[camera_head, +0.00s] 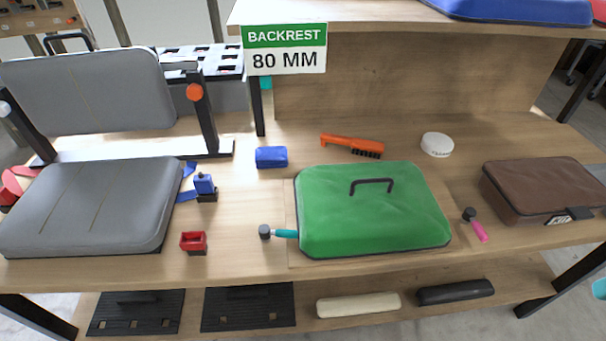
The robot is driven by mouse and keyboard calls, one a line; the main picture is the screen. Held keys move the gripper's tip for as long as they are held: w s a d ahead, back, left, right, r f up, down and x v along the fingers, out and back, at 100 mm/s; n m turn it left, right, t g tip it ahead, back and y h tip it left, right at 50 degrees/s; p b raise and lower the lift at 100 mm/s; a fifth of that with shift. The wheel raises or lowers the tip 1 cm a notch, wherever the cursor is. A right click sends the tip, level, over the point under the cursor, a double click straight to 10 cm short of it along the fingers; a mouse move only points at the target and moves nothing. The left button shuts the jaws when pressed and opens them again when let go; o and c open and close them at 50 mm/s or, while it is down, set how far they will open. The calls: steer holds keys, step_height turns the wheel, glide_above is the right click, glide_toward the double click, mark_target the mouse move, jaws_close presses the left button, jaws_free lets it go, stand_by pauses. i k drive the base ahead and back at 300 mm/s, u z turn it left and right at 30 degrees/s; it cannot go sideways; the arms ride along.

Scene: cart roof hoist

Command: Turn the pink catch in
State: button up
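The pink catch (478,228) is on the bench to the right of the green cushion (375,222). Its dark round pivot is near the cushion's right edge. Its pink lever points down and to the right, away from the cushion. A teal catch (285,233) is on the cushion's left side, with its lever pointing right to the cushion's edge. The green cushion lies flat on a thin wooden board and has a dark handle on top. My gripper is not in view.
A brown case (545,187) with a small tag is close to the right of the pink catch. An orange brush (350,144), a white round tin (437,144) and a blue block (271,157) lie behind. A grey seat (90,205) fills the left. A sign (285,49) reads "BACKREST 80 MM".

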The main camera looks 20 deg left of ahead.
mark_target(468, 214)
steer(key=u, duration=0.85)
steer(key=k, duration=0.5)
steer(key=z, duration=2.1)
steer(key=i, duration=1.15)
steer(key=u, duration=2.15)
